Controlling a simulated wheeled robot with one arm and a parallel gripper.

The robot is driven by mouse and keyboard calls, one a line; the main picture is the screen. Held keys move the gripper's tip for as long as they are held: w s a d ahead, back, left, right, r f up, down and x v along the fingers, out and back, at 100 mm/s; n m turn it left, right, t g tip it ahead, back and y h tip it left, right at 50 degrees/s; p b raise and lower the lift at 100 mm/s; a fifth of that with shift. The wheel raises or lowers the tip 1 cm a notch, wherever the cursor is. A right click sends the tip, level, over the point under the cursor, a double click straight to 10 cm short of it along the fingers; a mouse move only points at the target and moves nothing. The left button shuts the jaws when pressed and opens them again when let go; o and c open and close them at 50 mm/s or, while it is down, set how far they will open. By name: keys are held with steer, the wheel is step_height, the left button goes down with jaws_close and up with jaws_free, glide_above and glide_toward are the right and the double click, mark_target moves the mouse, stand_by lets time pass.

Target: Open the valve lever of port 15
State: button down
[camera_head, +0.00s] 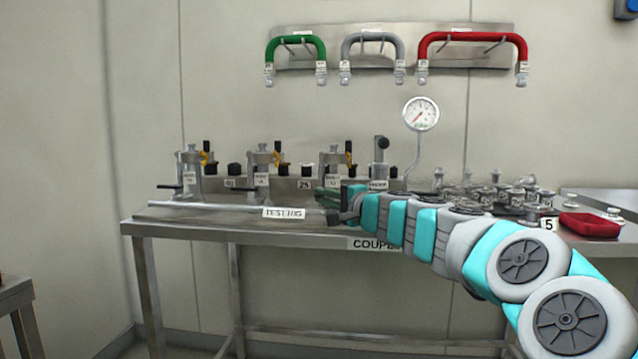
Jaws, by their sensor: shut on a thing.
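A row of clamp-like metal port fittings stands along the back of the steel bench (190,232): a left one (190,172), a middle one (262,168) and a right one (334,168). Small plates sit between them; one seems to read 25 (304,184). I cannot read a 15. My gripper (335,206) reaches in from the right, in front of the right fitting, and is shut on a dark, bar-like part that looks like a lever. My jaws and arm hide most of that part, so its angle is unclear.
A long metal bar (205,206) with a TESTING label (284,212) lies along the bench front. A pressure gauge (420,114) stands behind. Green, grey and red hoses (472,37) hang above.

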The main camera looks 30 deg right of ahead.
steer(key=n+y, duration=0.1)
steer(key=d+n+y+p, duration=0.1)
steer(key=g+y+p, duration=0.1)
steer(key=y, duration=0.1)
steer(key=shift+s+d+n, duration=0.2)
steer(key=shift+s+n, duration=0.05)
steer(key=shift+n, duration=0.15)
steer(key=shift+s+d+n+g+y+p, duration=0.15)
steer(key=shift+n+g+y+p, duration=0.1)
steer(key=shift+n+g+y, duration=0.4)
steer(key=shift+s+d+n+g+y+p, duration=0.15)
steer(key=shift+n+g+y+p, duration=0.15)
steer(key=shift+y, duration=0.55)
steer(key=shift+d, duration=0.1)
steer(key=c, duration=1.2)
jaws_free()
steer(key=shift+w, duration=0.1)
steer(key=b+v, duration=0.1)
steer(key=v, duration=0.6)
steer(key=shift+s+d+f, duration=0.1)
steer(key=shift+s+d, duration=0.2)
